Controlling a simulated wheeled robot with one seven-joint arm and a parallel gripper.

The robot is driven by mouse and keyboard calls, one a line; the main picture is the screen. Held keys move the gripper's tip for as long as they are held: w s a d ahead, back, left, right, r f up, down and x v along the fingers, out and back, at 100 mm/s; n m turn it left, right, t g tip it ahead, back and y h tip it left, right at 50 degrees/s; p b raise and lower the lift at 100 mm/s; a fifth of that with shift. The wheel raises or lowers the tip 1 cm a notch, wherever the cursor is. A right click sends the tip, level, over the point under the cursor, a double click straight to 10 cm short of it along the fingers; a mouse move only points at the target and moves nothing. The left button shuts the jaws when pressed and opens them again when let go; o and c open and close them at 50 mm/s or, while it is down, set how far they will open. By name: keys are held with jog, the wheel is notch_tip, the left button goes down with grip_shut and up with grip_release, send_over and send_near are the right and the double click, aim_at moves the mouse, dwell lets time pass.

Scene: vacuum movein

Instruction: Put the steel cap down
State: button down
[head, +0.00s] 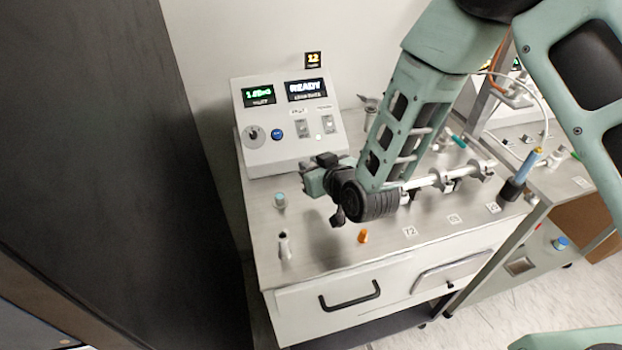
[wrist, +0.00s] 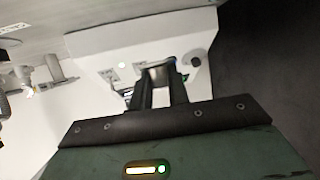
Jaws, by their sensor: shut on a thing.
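My gripper (head: 327,160) is in front of the control box, low over the steel bench (head: 330,255). In the wrist view my gripper (wrist: 162,75) has its two dark fingers close together on a small grey metal piece, which I take to be the steel cap (wrist: 160,74). The fingers hide much of it, and it cannot be made out in the head view. The cap appears against the control box front; I cannot tell how far apart they are.
The control box (head: 290,157) stands at the back and reads READY. A metal tube line (head: 438,180) runs right. Bare bench lies between the posts and front edge.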

jog(key=shift+f+p, duration=0.55)
jog(key=shift+f, duration=1.95)
jog(key=shift+f, duration=0.1)
